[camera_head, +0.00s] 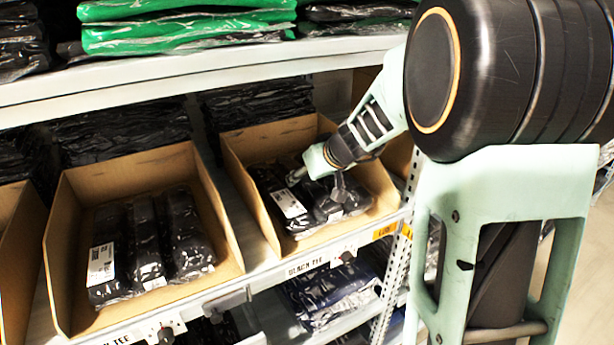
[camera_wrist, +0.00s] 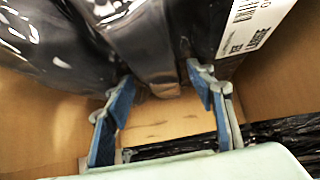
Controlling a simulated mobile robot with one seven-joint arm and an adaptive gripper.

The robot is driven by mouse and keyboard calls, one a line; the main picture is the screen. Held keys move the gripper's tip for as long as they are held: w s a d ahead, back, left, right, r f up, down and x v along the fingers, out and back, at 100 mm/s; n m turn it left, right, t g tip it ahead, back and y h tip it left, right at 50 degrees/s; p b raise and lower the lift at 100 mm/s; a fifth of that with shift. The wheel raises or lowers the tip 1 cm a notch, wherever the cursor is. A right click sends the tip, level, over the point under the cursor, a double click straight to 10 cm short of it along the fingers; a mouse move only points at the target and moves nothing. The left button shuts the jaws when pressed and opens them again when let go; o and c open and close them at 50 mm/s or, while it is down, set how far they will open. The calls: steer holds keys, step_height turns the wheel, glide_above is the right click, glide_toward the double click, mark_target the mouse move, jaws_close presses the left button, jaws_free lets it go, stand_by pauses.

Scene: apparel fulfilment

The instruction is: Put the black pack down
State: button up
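In the head view my gripper (camera_head: 318,180) reaches down into the right cardboard bin (camera_head: 383,205), over glossy black packs. One black pack (camera_head: 281,200) there has a white label; another (camera_head: 347,194) lies at the right. In the wrist view my gripper (camera_wrist: 160,75) has its two blue-padded fingers apart, one on each side of the end of a black pack (camera_wrist: 150,40). The fingertips appear close against its sides; I cannot tell whether they press on it. A labelled black pack (camera_wrist: 212,35) is right of it, and another (camera_wrist: 45,35) is at left.
A left bin (camera_head: 62,250) holds several labelled black packs (camera_head: 185,235). The upper shelf (camera_head: 190,72), with green packs (camera_head: 185,22), runs just above the bins. A perforated post (camera_head: 408,190) stands right of the right bin. Dark packs (camera_head: 330,292) lie on the shelf below.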

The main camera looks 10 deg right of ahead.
steer(key=shift+r+p, duration=0.2)
steer(key=shift+p, duration=0.1)
steer(key=shift+s+d+r, duration=0.1)
steer(key=shift+s+r, duration=0.1)
steer(key=shift+r, duration=0.1)
steer(key=v, duration=1.1)
steer(key=shift+s+p, duration=0.15)
steer(key=shift+p, duration=0.15)
